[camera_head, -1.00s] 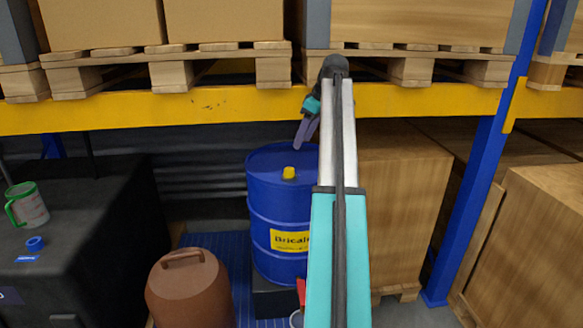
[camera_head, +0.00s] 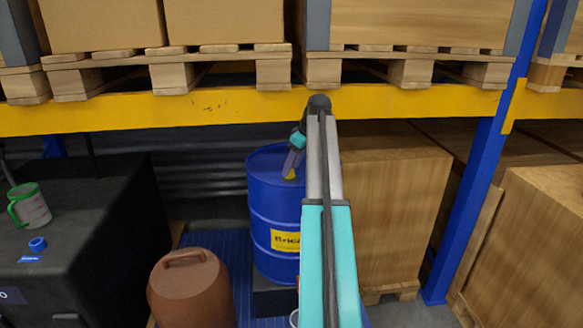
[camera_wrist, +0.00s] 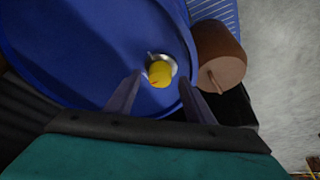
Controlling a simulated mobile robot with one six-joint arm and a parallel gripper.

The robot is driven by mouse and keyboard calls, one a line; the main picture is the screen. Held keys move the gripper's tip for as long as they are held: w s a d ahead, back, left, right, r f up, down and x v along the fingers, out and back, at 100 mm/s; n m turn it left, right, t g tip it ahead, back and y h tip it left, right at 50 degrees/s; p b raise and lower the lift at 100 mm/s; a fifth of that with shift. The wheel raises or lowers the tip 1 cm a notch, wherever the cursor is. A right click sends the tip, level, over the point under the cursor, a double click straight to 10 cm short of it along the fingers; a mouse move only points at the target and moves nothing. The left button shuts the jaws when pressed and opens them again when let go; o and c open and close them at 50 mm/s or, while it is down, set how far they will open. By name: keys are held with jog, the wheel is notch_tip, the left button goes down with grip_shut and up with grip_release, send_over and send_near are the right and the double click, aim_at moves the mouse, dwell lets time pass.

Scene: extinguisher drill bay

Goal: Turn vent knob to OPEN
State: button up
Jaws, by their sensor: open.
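The yellow vent knob (camera_wrist: 160,73) sits on a metal base on top of the blue drum (camera_wrist: 75,55). In the head view the drum (camera_head: 268,225) stands upright and the knob (camera_head: 290,174) is partly covered by my gripper (camera_head: 292,165). In the wrist view my gripper (camera_wrist: 157,90) is open, with one finger on each side of the knob. I see gaps between the fingers and the knob, and cannot tell how far the tips are above the lid. A small red mark shows on the knob.
A brown container (camera_head: 190,288) stands front left of the drum. A yellow beam (camera_head: 200,112) crosses behind and above. A wooden crate (camera_head: 395,215) stands right of the drum.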

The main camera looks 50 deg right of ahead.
jog(key=shift+w+a+f, duration=0.1)
jog(key=shift+w+f, duration=0.2)
jog(key=shift+f, duration=0.35)
jog(key=c, duration=1.1)
jog(key=shift+o, duration=0.2)
